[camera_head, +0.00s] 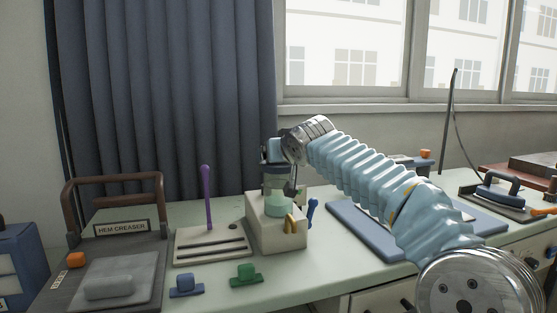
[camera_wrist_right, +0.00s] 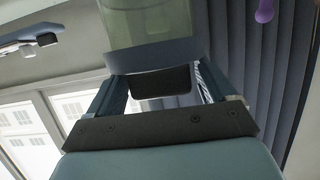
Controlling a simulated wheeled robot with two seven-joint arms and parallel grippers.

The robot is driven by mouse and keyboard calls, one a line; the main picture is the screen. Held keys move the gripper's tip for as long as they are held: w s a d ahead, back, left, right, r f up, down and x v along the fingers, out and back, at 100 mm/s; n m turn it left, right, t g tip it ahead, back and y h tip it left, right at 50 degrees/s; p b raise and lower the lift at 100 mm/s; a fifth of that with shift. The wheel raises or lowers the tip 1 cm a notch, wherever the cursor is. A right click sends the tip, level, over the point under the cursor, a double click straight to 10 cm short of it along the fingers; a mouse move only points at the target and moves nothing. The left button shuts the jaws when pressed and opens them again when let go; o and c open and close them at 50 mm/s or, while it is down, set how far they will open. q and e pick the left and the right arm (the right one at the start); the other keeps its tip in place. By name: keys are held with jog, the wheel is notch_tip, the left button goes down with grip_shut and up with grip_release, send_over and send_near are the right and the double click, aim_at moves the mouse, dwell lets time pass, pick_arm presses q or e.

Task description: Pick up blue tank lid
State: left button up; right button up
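A clear tank (camera_head: 279,182) with pale green contents stands in a beige block on the table. In the right wrist view, which is upside down, the tank (camera_wrist_right: 150,24) tops the picture, capped by a blue-grey lid (camera_wrist_right: 155,56). A dark block (camera_wrist_right: 160,82), seemingly the lid's knob, lies between the two fingers of my right gripper (camera_wrist_right: 161,88). The fingers are wide apart, with no clear grip on the knob. In the head view, my right gripper (camera_head: 283,165) is over the tank and partly hides its top. My left gripper is not in view.
A blue knobbed piece (camera_head: 186,288) and a green one (camera_head: 245,275) lie at the front. A purple stick (camera_head: 208,195) stands on a slotted plate (camera_head: 215,245) left of the tank. A hem creaser (camera_head: 120,230) is far left. A blue mat (camera_head: 350,232) lies under my right arm.

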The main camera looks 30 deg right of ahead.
jog(key=c, duration=0.7)
